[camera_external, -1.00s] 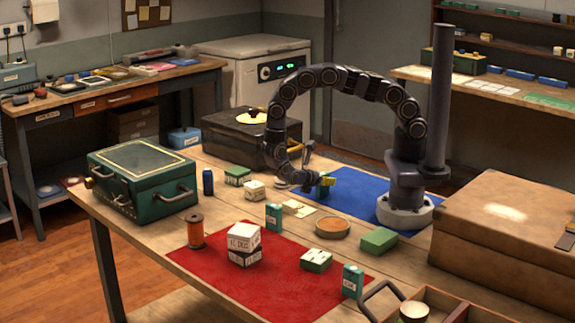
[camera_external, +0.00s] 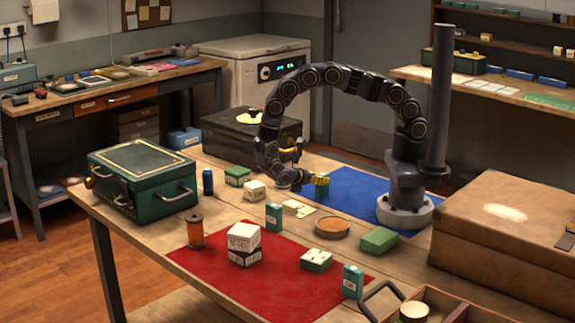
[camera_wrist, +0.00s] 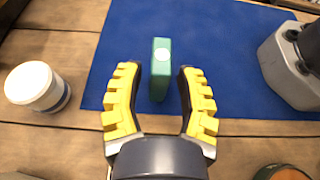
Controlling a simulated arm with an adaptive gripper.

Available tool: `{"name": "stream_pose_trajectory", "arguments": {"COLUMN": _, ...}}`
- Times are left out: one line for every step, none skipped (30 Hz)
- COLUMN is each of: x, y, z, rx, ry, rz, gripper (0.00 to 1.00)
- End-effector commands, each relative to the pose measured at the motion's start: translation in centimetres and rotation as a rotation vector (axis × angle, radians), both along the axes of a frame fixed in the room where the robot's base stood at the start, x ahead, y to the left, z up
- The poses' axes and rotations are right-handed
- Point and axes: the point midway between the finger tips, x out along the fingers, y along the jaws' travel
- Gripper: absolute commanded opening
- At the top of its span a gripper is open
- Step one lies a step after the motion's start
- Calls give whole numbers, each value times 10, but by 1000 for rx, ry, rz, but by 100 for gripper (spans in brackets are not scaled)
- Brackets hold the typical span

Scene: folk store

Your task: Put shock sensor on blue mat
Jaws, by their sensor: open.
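A small teal box with a round white spot (camera_wrist: 160,72) is between my gripper's fingertips in the wrist view. It appears over the blue mat (camera_wrist: 225,50), close to the mat's near edge. In the external view the box (camera_external: 322,191) is mostly hidden behind a yellow finger, at the left part of the blue mat (camera_external: 362,194). I read no label naming it as the shock sensor. My gripper (camera_wrist: 157,70) has its yellow fingers spread, one on each side of the box, with gaps visible. In the external view my gripper (camera_external: 308,182) is low over the mat's left edge.
A white jar (camera_wrist: 38,88) stands left of my gripper in the wrist view. The red mat (camera_external: 215,276) holds stacked white boxes (camera_external: 244,243). A round brown tin (camera_external: 332,227) and green box (camera_external: 379,240) stand in front of the blue mat. A black case (camera_external: 230,135) is behind.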

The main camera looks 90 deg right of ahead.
Motion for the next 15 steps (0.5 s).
{"name": "stream_pose_trajectory", "arguments": {"x": 9, "y": 9, "z": 4, "rx": 2, "ry": -6, "rz": 4, "gripper": 36}}
{"name": "stream_pose_trajectory", "arguments": {"x": 13, "y": 13, "z": 6, "rx": 3, "ry": -4, "rz": 4, "gripper": 36}}
{"name": "stream_pose_trajectory", "arguments": {"x": 19, "y": 19, "z": 10, "rx": 0, "ry": -2, "rz": 4, "gripper": 36}}
{"name": "stream_pose_trajectory", "arguments": {"x": 23, "y": 23, "z": 12, "rx": 1, "ry": -5, "rz": 4, "gripper": 36}}
{"name": "stream_pose_trajectory", "arguments": {"x": 28, "y": 27, "z": 14, "rx": 2, "ry": -6, "rz": 4, "gripper": 36}}
{"name": "stream_pose_trajectory", "arguments": {"x": 32, "y": 32, "z": 17, "rx": 2, "ry": -5, "rz": 4, "gripper": 36}}
{"name": "stream_pose_trajectory", "arguments": {"x": 34, "y": 35, "z": 19, "rx": 1, "ry": -2, "rz": 3, "gripper": 36}}
{"name": "stream_pose_trajectory", "arguments": {"x": 37, "y": 37, "z": 21, "rx": 1, "ry": 1, "rz": 4, "gripper": 36}}
{"name": "stream_pose_trajectory", "arguments": {"x": 40, "y": 41, "z": 22, "rx": 1, "ry": -1, "rz": 2, "gripper": 36}}
{"name": "stream_pose_trajectory", "arguments": {"x": 43, "y": 43, "z": 23, "rx": 1, "ry": -2, "rz": 2, "gripper": 36}}
{"name": "stream_pose_trajectory", "arguments": {"x": 45, "y": 45, "z": 24, "rx": 1, "ry": -3, "rz": 3, "gripper": 36}}
{"name": "stream_pose_trajectory", "arguments": {"x": 47, "y": 47, "z": 26, "rx": 2, "ry": -2, "rz": 2, "gripper": 36}}
{"name": "stream_pose_trajectory", "arguments": {"x": 48, "y": 48, "z": 27, "rx": 3, "ry": -1, "rz": 2, "gripper": 36}}
{"name": "stream_pose_trajectory", "arguments": {"x": 48, "y": 49, "z": 28, "rx": 4, "ry": -3, "rz": -1, "gripper": 36}}
{"name": "stream_pose_trajectory", "arguments": {"x": 49, "y": 51, "z": 31, "rx": 8, "ry": -8, "rz": -5, "gripper": 36}}
